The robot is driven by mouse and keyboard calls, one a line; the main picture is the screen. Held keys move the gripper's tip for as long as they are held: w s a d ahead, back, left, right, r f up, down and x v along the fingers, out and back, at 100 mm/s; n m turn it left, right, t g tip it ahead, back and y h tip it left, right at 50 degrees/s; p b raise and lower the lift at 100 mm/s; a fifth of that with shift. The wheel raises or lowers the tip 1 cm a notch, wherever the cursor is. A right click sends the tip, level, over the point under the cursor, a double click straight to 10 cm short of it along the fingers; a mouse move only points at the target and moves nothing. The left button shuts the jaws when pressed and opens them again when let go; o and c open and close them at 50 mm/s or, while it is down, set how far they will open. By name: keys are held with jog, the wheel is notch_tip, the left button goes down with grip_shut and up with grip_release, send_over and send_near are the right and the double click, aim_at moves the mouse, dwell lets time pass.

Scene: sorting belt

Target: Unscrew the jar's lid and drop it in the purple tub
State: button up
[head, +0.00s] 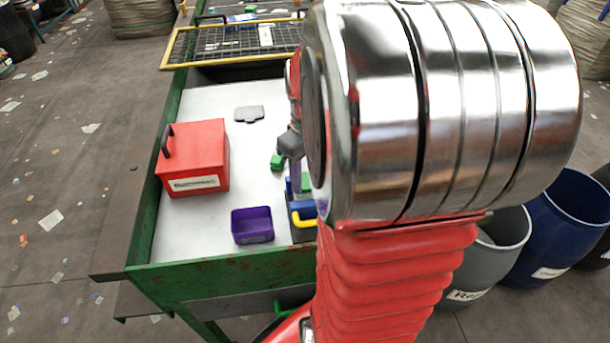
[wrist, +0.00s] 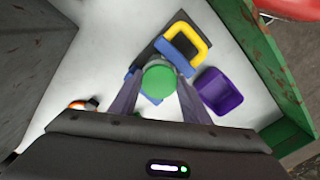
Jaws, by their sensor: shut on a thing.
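The round green lid (wrist: 158,82) is between the two fingertips of my gripper (wrist: 159,76) in the wrist view, and my gripper is shut on it. The jar's body is hidden below the lid, so I cannot tell whether the lid is still on it. A blue holder with a yellow handle (wrist: 188,40) lies under and beside the lid. The purple tub (wrist: 220,90) stands just right of it, and looks empty. In the head view the tub (head: 252,238) is left of the holder (head: 303,212), and my arm hides part of the gripper.
A red box with a black handle (head: 195,158) stands on the left of the white table (head: 190,225). A dark grey flat piece (head: 249,114) and a small green block (head: 277,161) lie farther back. A wire rack (head: 235,42) crosses the far end. Green rims edge the table.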

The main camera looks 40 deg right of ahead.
jog(key=shift+s+a+f, duration=0.1)
jog(key=shift+f, duration=0.05)
jog(key=n, duration=0.5)
jog(key=shift+n, duration=0.4)
jog(key=shift+s, duration=0.1)
jog(key=n, duration=0.4)
dwell(0.4)
jog(key=o, duration=1.1)
